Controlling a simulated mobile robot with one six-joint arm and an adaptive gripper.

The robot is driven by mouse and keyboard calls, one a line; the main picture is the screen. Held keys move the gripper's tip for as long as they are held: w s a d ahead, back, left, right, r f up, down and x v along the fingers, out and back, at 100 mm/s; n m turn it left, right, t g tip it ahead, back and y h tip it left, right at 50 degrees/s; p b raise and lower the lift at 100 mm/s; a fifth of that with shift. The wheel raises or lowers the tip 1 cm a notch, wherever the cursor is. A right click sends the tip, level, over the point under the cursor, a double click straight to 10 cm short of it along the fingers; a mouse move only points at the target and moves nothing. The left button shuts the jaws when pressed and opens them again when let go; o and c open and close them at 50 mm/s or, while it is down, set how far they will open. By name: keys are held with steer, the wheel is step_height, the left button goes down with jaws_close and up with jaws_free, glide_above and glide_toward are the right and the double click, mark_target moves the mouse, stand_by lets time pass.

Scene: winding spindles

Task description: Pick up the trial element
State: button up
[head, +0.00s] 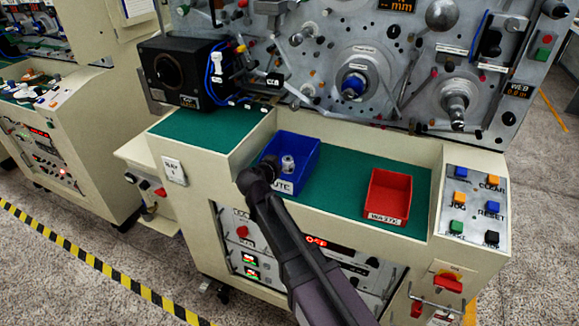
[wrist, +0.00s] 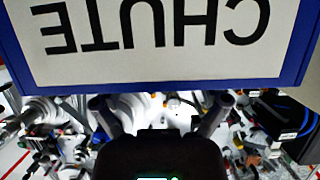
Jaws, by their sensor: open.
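A small silvery-white cylindrical piece (head: 288,163), apparently the trial element, stands inside the blue bin (head: 308,160) on the green worktop. The bin's white CHUTE label (wrist: 165,40) fills the top of that view, upside down. I cannot make out the piece in the wrist view.
A red bin (head: 388,196) labelled WASTE stands to the right on the green worktop (head: 345,175). A button panel (head: 475,208) is at the far right. A black box (head: 185,72) stands back left, and the machine face with spindles (head: 355,85) rises behind.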

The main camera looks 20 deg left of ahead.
mark_target(287, 160)
steer(key=shift+b+x, duration=0.75)
steer(key=shift+x, duration=1.45)
steer(key=shift+c, duration=0.2)
steer(key=c, duration=1.2)
